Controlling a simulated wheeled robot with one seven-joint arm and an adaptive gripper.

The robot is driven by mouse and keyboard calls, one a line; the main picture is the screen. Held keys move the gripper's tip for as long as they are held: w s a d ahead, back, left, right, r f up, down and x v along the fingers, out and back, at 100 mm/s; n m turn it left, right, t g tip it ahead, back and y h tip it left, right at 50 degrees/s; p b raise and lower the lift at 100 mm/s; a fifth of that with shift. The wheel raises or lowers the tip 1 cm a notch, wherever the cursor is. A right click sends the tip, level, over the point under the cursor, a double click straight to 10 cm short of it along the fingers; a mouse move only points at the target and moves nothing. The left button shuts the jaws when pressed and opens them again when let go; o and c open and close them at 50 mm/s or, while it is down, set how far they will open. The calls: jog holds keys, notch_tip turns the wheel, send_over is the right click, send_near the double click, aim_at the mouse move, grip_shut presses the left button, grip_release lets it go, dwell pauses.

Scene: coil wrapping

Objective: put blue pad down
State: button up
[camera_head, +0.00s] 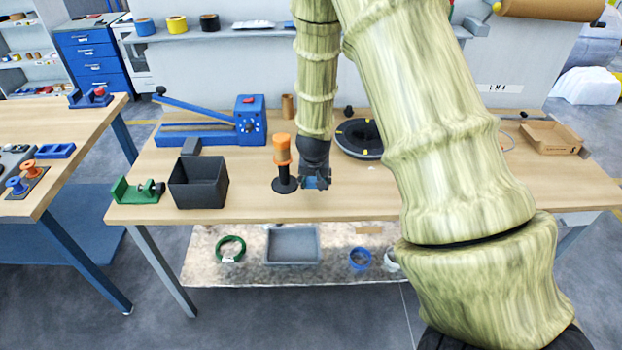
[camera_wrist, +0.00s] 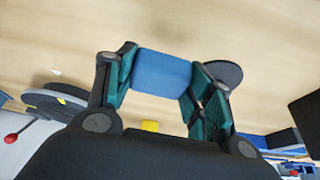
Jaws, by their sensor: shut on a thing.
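My gripper (camera_head: 317,184) is shut on the blue pad (camera_wrist: 162,72). In the wrist view the pad is a flat blue block held between the two green-lined fingers. In the head view a small part of the blue pad (camera_head: 312,183) shows under the dark gripper, low over the front middle of the wooden table (camera_head: 360,204). I cannot tell whether the pad touches the tabletop.
A black stand with an orange top (camera_head: 282,150) is close to the gripper's left. A black open bin (camera_head: 199,184) and green fixture (camera_head: 135,191) stand farther left. Behind are a blue lever tool (camera_head: 249,120) and a black disc (camera_head: 358,138). The table's right front is clear.

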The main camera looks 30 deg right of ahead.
aim_at(311, 191)
jog(key=shift+w+d+p, duration=0.1)
jog(key=shift+w+p, duration=0.3)
jog(key=shift+w, duration=0.45)
jog(key=shift+w+f, duration=0.25)
jog(key=shift+w, duration=0.05)
notch_tip(311, 191, down, 2)
jog(key=shift+p, duration=0.7)
jog(key=shift+d+f+p, duration=0.1)
jog(key=shift+f+p, duration=0.25)
jog(key=shift+p, duration=0.05)
jog(key=shift+f, duration=0.1)
jog(key=shift+f, duration=0.3)
jog(key=shift+s+f+b, duration=0.1)
jog(key=shift+f+b, duration=0.1)
jog(key=shift+b, duration=0.2)
